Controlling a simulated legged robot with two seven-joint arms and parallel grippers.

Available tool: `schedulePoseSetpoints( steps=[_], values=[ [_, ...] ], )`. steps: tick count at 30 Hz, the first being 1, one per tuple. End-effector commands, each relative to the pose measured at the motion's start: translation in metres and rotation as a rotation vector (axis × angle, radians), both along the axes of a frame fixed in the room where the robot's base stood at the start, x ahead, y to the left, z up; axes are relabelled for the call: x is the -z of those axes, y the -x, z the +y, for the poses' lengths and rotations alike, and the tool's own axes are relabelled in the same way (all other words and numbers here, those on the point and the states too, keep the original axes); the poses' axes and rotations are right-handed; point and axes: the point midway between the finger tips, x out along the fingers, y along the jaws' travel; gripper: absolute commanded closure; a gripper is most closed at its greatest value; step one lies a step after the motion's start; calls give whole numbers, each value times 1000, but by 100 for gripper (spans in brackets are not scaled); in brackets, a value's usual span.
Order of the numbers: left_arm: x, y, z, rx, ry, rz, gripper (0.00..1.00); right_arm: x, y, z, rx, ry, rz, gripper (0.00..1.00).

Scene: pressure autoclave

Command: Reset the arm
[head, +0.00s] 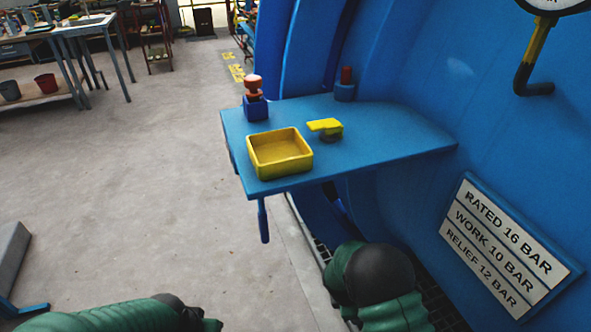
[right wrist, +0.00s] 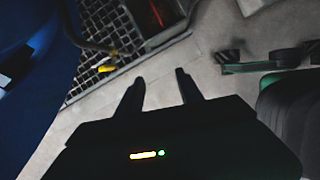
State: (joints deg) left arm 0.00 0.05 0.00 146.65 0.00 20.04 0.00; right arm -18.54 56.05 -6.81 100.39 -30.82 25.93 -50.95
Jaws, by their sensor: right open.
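My right gripper (right wrist: 160,92) shows in the right wrist view with its two dark fingers apart and nothing between them. It hangs over the floor beside a metal grating. In the head view my right arm, green and black, is at the bottom right, below the blue shelf (head: 390,143), and its gripper is out of sight. My left arm, also green, lies along the bottom left edge of the head view. Its gripper cannot be made out there.
The shelf holds a yellow tray (head: 280,171), a yellow-handled part (head: 325,127), a red-topped blue block (head: 256,107) and a blue piece with a red pin (head: 345,90). The blue vessel with a rating plate (head: 502,245) stands at right. The floor (head: 130,190) at left is open.

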Motion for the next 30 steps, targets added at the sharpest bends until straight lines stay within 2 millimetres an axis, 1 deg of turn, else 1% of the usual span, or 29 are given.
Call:
schedulePoseSetpoints(
  steps=[1,5,11,15,18,21,25,27,29,30],
  values=[
    [0,0,0,0,0,0,64,-11,2,-2,56,-21,-18,56],
    [0,0,0,0,0,-1,64,-42,15,-5,241,-85,-70,56],
    [0,0,0,0,0,0,64,-95,45,-13,609,-206,-159,56],
    [0,0,0,0,0,0,64,-135,76,-18,923,-305,-228,56],
    [0,0,0,0,0,0,64,-158,102,-21,1146,-373,-274,56],
    [0,0,0,0,0,0,64,-176,127,-23,1352,-434,-315,56],
    [0,0,0,0,0,0,64,-192,158,-26,1595,-503,-359,56],
    [-36,0,0,0,0,1,64,-226,156,-25,1596,-500,-355,56],
    [-54,-1,0,0,0,-1,64,-243,155,-25,1593,-498,-353,56],
    [-66,-1,0,0,0,-2,64,-255,155,-25,1592,-497,-353,56]
  ],
)
